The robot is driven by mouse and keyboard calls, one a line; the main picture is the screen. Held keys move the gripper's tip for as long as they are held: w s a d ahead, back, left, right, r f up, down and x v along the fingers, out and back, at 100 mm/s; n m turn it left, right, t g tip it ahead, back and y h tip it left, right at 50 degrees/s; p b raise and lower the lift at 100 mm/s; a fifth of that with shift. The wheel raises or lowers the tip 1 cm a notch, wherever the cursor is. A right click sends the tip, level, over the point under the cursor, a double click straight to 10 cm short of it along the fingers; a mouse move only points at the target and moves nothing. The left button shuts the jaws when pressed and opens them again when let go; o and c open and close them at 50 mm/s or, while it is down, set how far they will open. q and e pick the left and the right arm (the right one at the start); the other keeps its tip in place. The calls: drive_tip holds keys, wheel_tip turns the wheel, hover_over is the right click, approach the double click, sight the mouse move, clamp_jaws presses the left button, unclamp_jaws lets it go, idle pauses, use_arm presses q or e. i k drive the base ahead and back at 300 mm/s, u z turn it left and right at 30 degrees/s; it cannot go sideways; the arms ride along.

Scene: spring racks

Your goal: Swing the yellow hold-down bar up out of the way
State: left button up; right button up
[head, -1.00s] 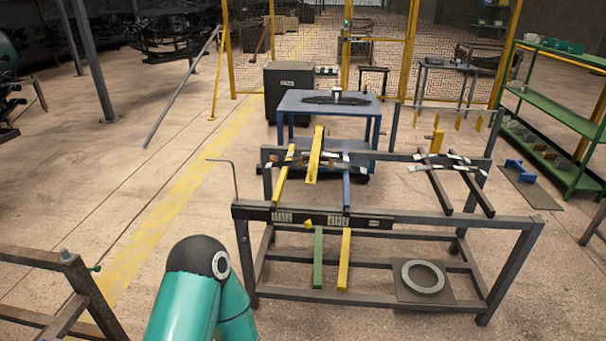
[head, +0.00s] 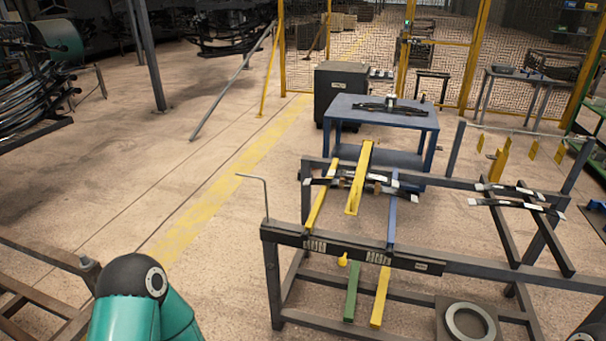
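The yellow hold-down bar (head: 360,178) is the wide yellow bar over the left part of the dark steel rack (head: 350,252). Its near end hangs lower in the picture and its far end is higher, above the springs. I cannot tell its exact angle. Dark leaf springs (head: 375,186) with pale ends lie across a thin yellow rail and a blue rail (head: 391,222) beneath it. A teal and black link of my arm shows at the bottom left. Neither gripper is in view, and nothing of mine touches the bar.
A bent grey rod (head: 265,190) stands up at the rack's left corner. More springs (head: 515,194) lie on the rack's right side. A blue table (head: 380,115) stands behind. Another frame (head: 40,255) is at the lower left. The floor left of the rack is clear.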

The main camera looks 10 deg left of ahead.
sight(362, 169)
drive_tip(key=u, duration=0.1)
drive_tip(key=i, duration=1.1)
drive_tip(key=z, duration=0.25)
